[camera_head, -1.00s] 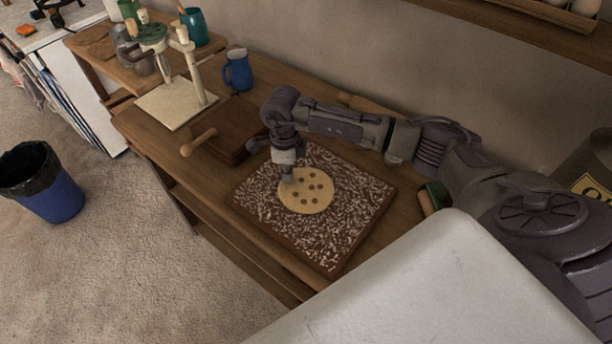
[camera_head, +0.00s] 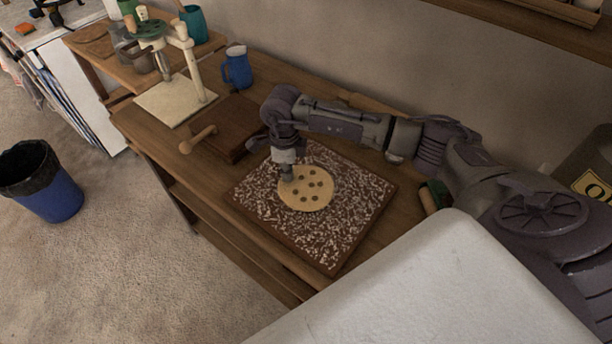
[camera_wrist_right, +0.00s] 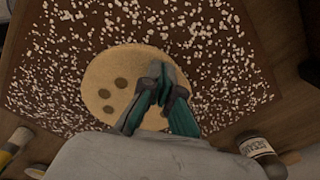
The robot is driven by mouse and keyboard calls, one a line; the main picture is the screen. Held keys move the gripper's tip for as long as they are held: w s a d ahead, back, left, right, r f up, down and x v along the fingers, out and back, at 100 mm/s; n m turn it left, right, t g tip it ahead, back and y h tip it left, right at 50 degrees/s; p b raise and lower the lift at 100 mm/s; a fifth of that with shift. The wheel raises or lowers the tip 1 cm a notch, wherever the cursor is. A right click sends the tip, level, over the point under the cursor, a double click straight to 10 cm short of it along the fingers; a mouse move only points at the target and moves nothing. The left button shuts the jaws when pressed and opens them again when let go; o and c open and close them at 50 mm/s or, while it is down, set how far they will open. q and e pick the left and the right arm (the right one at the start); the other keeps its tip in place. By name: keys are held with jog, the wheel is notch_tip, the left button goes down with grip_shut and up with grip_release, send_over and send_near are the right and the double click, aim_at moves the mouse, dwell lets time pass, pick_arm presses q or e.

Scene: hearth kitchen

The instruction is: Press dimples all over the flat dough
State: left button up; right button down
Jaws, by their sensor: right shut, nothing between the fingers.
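The flat round dough (camera_head: 307,203) lies on a dark brown board (camera_head: 335,245) speckled with white bits. Several dark dimples show on the dough, spread over its middle and right side. My right gripper (camera_head: 287,177) points down at the dough's upper left edge; I cannot tell whether its tips touch the dough. In the right wrist view, the right gripper (camera_wrist_right: 160,88) is shut and empty over the dough (camera_wrist_right: 105,75), and its fingers hide part of the surface. My left gripper is not in view.
A blue mug (camera_head: 237,68) and a cream stand with a flat base (camera_head: 178,100) are farther back. A bottle with a pale label (camera_wrist_right: 257,146) is near the gripper in the wrist view. A blue bin (camera_head: 42,185) stands on the floor.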

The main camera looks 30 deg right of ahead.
jog(key=shift+s+f, duration=0.1)
dwell(0.5)
jog(key=shift+r+p, duration=0.65)
jog(key=shift+r, duration=0.45)
jog(key=shift+r, duration=0.1)
notch_tip(320, 180, up, 7)
jog(key=p, duration=0.4)
jog(key=shift+f, duration=0.2)
